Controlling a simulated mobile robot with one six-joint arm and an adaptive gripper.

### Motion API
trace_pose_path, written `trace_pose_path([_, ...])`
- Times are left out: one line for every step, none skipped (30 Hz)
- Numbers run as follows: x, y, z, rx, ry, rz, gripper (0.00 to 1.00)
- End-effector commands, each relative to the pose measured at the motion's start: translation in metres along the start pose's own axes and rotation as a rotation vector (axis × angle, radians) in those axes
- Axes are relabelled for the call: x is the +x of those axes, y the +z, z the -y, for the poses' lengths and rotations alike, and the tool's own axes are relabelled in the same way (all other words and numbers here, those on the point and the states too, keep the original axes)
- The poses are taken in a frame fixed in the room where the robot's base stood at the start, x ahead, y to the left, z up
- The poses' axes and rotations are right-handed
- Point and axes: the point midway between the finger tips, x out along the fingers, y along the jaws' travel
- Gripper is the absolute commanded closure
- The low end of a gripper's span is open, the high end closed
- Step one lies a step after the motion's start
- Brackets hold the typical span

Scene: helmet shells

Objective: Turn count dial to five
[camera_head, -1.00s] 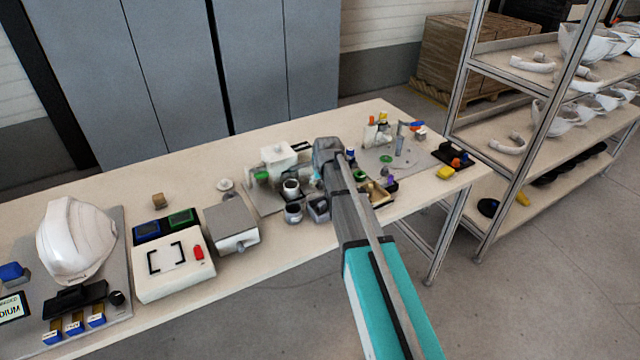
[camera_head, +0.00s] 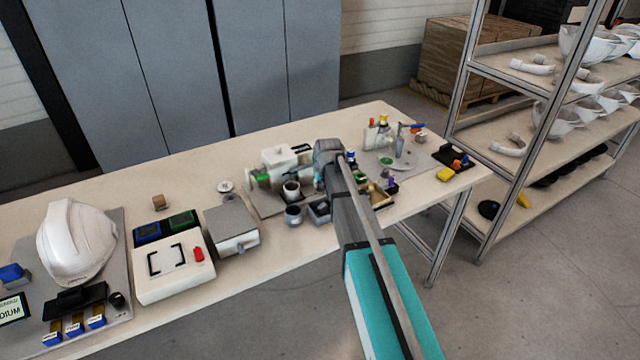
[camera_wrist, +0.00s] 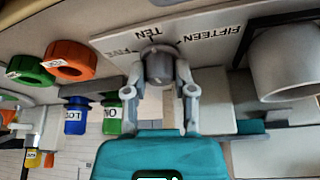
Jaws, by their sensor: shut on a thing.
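The count dial (camera_wrist: 160,66) is a round grey knob in the upper middle of the wrist view. It stands in front of a pale plate (camera_wrist: 200,52) with the upside-down words FIVE, TEN and FIFTEEN. My gripper (camera_wrist: 162,70) is shut on the dial, with one grey finger on each side. Any pointer mark on the dial is not clear, so I cannot tell its setting.
In the wrist view, orange (camera_wrist: 70,58) and green (camera_wrist: 64,80) rings lie left, and a white cup (camera_wrist: 284,62) stands right. In the head view, a white helmet (camera_head: 76,240) and a white box (camera_head: 172,265) occupy the table's left part. Shelves (camera_head: 540,130) stand right.

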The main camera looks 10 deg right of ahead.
Motion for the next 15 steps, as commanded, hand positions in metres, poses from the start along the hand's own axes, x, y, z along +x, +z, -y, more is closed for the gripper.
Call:
trace_pose_path([0.0001,0.0001,0.0011,-0.01,-0.008,0.0,1.0])
trace_pose_path([0.0001,0.0001,0.0011,-0.017,-0.012,0.0,1.0])
trace_pose_path([0.0001,0.0,0.001,-0.031,-0.017,0.0,1.0])
trace_pose_path([0.0001,0.0,0.0009,-0.042,-0.022,0.0,1.0])
trace_pose_path([0.0001,0.0,0.0008,-0.054,-0.026,0.0,1.0])
trace_pose_path([0.0001,-0.0001,0.0007,-0.072,-0.034,0.0,1.0])
trace_pose_path([0.0001,-0.0001,0.0007,-0.088,-0.041,0.0,1.0])
trace_pose_path([0.0001,-0.0001,0.0006,-0.103,-0.047,0.0,1.0])
trace_pose_path([0.0002,-0.0002,0.0003,-0.127,-0.056,0.001,1.0])
trace_pose_path([0.0002,-0.0002,0.0003,-0.145,-0.065,0.001,1.0])
trace_pose_path([0.0002,-0.0002,0.0002,-0.166,-0.073,0.001,1.0])
trace_pose_path([0.0002,-0.0002,-0.0001,-0.194,-0.084,0.001,1.0])
trace_pose_path([0.0002,-0.0003,0.0,-0.216,-0.094,0.001,1.0])
trace_pose_path([0.0003,-0.0005,0.0,-0.239,-0.103,0.0,1.0])
trace_pose_path([0.0003,-0.0006,0.0,-0.271,-0.116,0.0,1.0])
